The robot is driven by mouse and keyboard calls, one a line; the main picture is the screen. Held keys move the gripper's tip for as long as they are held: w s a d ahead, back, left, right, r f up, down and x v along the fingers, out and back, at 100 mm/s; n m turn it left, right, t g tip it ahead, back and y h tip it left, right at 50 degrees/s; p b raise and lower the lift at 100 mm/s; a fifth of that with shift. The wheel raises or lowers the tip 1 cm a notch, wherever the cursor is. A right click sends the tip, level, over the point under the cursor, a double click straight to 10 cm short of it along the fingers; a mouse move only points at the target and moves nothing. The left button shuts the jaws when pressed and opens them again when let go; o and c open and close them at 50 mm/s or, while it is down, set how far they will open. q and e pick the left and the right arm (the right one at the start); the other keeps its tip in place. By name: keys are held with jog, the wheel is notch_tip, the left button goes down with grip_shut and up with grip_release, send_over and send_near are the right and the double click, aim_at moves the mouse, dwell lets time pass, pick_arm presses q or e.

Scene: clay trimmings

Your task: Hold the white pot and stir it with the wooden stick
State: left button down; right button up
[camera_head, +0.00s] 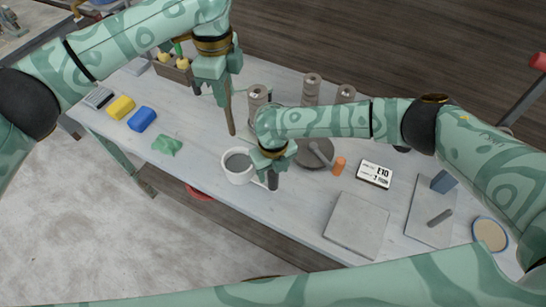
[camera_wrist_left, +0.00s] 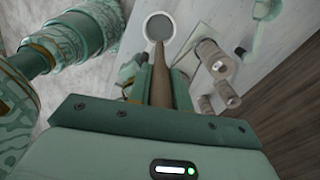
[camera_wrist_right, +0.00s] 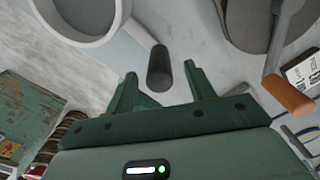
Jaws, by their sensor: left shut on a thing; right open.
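The white pot (camera_head: 228,174) stands on the table near its front edge, with grey contents and a dark handle (camera_head: 272,181) pointing right. It also shows in the left wrist view (camera_wrist_left: 148,36) and the right wrist view (camera_wrist_right: 112,30). My left gripper (camera_head: 214,80) is shut on the wooden stick (camera_head: 229,108), which hangs down nearly upright. In the left wrist view the stick (camera_wrist_left: 160,80) points toward the pot; its tip looks above and apart from it. My right gripper (camera_head: 275,160) is open at the handle. In the right wrist view the handle's end (camera_wrist_right: 159,70) lies between its fingers, with gaps on both sides.
Grey cylinders (camera_head: 312,90) stand behind. A grey slab (camera_head: 357,226) lies at the front right. A green cloth (camera_head: 167,146) and blue block (camera_head: 142,119) lie left.

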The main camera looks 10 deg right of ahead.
jog(key=shift+f, duration=1.2)
grip_shut()
pick_arm(q)
jog(key=shift+f, duration=0.1)
